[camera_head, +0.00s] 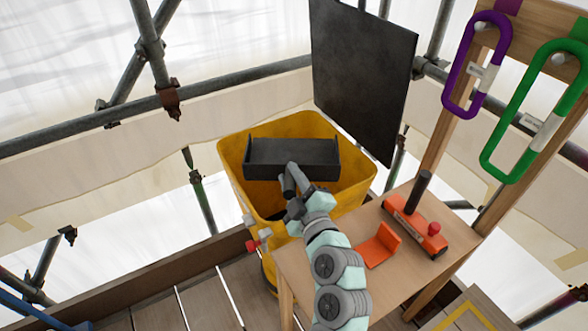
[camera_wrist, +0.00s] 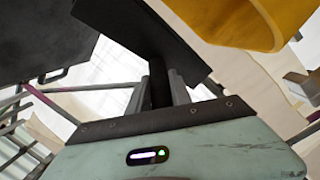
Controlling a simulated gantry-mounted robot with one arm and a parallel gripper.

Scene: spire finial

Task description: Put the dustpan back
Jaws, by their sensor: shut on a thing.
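The black dustpan (camera_head: 292,152) is over the mouth of the yellow bin (camera_head: 352,194) in the head view, its pan toward the far side and its handle toward me. My gripper (camera_head: 291,192) is shut on the dustpan's handle. In the wrist view the dark pan (camera_wrist: 140,25) stretches out beyond my gripper (camera_wrist: 160,90), with the handle between the fingers. The yellow bin's rim (camera_wrist: 262,35) shows at the top right there. I cannot tell whether the pan touches the bin.
A wooden bench (camera_head: 345,275) at the right holds an orange tool with a black handle (camera_head: 415,220) and an orange bracket (camera_head: 380,246). A dark panel (camera_head: 362,75) hangs behind the bin. Purple (camera_head: 476,70) and green (camera_head: 530,120) carabiners hang at the upper right. Scaffold tubes surround the place.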

